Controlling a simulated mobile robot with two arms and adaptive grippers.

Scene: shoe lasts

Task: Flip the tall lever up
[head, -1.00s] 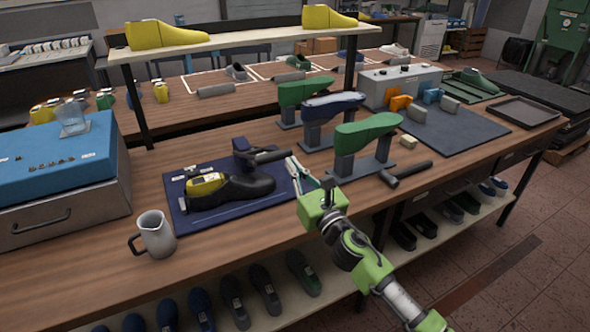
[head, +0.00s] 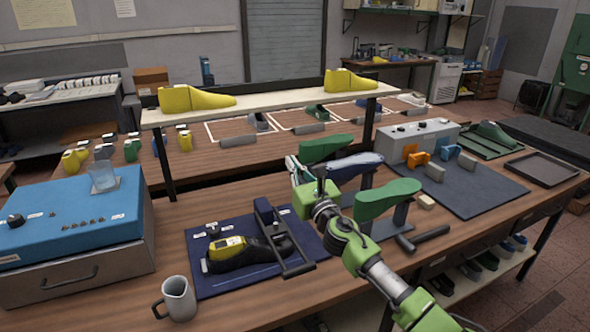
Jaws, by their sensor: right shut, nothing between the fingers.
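My right gripper (head: 293,165) is shut and empty, raised in front of the far green shoe form. A dark frame with a crossbar (head: 300,270) leans over a black shoe (head: 254,251) with a yellow top on the dark blue mat (head: 225,285); my gripper is above and behind it. The blue panel (head: 70,245) at the left carries a black knob (head: 15,220) and several small switches (head: 78,223). I cannot tell which part is the tall lever. My left gripper is out of view.
A green shoe form (head: 388,197) and a blue one (head: 345,168) on stands crowd my right arm. A shelf (head: 285,101) with yellow forms spans behind. A tray (head: 541,168) lies at the far right.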

